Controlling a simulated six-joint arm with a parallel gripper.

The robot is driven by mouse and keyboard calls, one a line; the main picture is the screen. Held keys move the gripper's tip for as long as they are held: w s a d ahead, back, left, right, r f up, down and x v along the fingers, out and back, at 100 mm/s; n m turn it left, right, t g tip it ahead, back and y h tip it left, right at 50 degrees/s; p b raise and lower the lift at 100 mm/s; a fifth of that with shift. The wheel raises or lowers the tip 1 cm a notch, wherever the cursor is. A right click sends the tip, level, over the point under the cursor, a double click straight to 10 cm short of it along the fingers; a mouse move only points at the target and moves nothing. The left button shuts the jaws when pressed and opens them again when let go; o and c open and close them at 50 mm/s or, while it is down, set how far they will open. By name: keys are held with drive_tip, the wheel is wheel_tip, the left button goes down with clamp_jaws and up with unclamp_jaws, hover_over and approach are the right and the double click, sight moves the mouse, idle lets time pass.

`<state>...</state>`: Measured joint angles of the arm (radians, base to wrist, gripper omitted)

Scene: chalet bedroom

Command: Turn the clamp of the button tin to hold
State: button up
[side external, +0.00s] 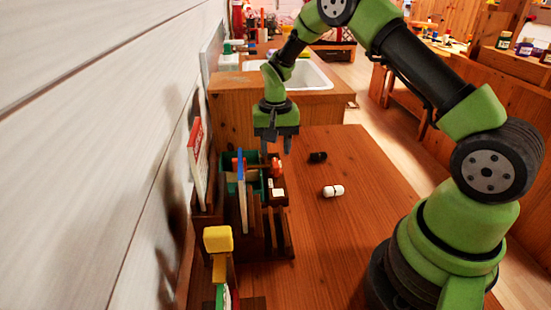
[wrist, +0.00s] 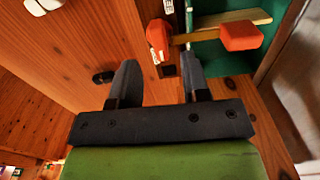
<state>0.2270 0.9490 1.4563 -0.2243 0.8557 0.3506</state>
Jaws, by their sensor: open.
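A dark green container (side external: 252,187), which looks like the button tin, stands among the things along the wall; its green surface also shows in the wrist view (wrist: 222,57). A tan bar (wrist: 208,33) with an orange-red block (wrist: 240,36) at its right and an orange-red piece (wrist: 157,36) at its left lies across it, and looks like the clamp. The orange-red parts show small below my gripper in the side view (side external: 276,166). My gripper (side external: 277,150) is open, pointing down just above them. In the wrist view my gripper (wrist: 160,66) has its right finger near the bar; contact cannot be told.
A black cylinder (side external: 318,157) and a white one with a dark band (side external: 333,191) lie on the wooden table (side external: 350,230). A blue-edged upright panel (side external: 241,180), a red-and-white book (side external: 197,160) and a yellow-topped object (side external: 218,240) stand close by. The table's right side is clear.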

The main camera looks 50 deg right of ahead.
drive_tip(key=shift+r, duration=2.7)
wheel_tip(320, 180, up, 8)
drive_tip(key=n+t, duration=0.1)
drive_tip(key=t, duration=0.1)
hover_over(275, 163)
drive_tip(key=s+a, duration=0.2)
drive_tip(key=a, duration=0.1)
drive_tip(key=s+a+r+n+t, duration=0.1)
drive_tip(key=s+a+r+t, duration=0.15)
drive_tip(key=s+r, duration=0.45)
drive_tip(key=s+a+r+n+t+y, duration=0.1)
drive_tip(key=s+a, duration=0.1)
drive_tip(key=s, duration=0.4)
drive_tip(key=s+a+r+n+t+y, duration=0.1)
drive_tip(key=s+a+n, duration=0.1)
drive_tip(key=s, duration=0.5)
drive_tip(key=shift+s+a+r+t, duration=0.2)
drive_tip(key=shift+a+r+t, duration=0.15)
drive_tip(key=shift+a, duration=0.4)
